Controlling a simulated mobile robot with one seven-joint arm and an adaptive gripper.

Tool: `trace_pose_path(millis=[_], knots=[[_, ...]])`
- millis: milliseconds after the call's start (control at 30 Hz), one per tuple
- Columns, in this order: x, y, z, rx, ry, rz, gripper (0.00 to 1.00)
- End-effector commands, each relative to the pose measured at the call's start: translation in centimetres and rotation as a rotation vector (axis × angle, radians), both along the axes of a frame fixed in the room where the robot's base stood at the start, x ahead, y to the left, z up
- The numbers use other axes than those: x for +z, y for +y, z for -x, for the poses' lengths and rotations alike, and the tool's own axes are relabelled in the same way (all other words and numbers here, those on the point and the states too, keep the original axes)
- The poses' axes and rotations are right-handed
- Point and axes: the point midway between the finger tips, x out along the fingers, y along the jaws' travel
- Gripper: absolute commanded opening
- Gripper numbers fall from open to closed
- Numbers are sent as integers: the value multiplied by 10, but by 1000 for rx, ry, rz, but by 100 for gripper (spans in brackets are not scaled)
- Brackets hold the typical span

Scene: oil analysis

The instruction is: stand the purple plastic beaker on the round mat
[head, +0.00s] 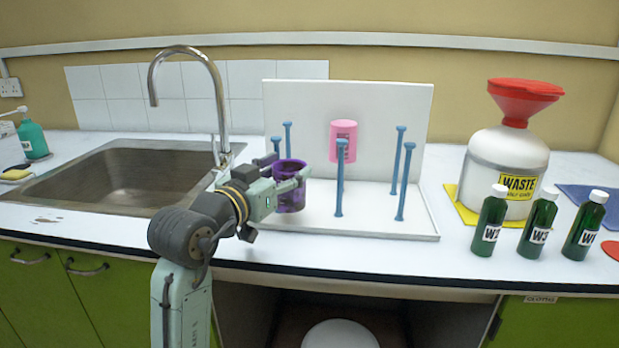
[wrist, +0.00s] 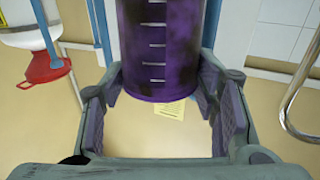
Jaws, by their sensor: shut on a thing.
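The purple beaker (head: 291,194) has dark stains and looks upright in the head view, its open top up. My gripper (head: 283,176) is shut on it, with the fingers around its upper part. In the wrist view, which looks upside down, the beaker (wrist: 160,45) with white graduation marks is between the pads of my gripper (wrist: 165,92). It is by the left front of the drying rack; I cannot tell whether its base touches the tray. A flat red round piece (head: 613,250), cut off at the right edge, appears to be the round mat.
The white drying rack (head: 420,228) has several blue pegs and a pink beaker (head: 343,141). The sink (head: 120,178) and tap (head: 218,95) are left.

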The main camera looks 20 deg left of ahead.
Motion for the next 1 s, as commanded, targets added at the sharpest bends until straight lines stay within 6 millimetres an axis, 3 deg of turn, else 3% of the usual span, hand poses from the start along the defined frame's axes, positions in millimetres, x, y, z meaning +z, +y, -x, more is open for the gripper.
trace_pose_path(millis=[100,400,633,1000], knots=[[-1,-12,-22,-2,1,1,30],[-4,-26,-49,-3,1,1,30],[-38,-24,-47,1,0,4,30],[-43,-24,-47,-1,-1,1,30]])
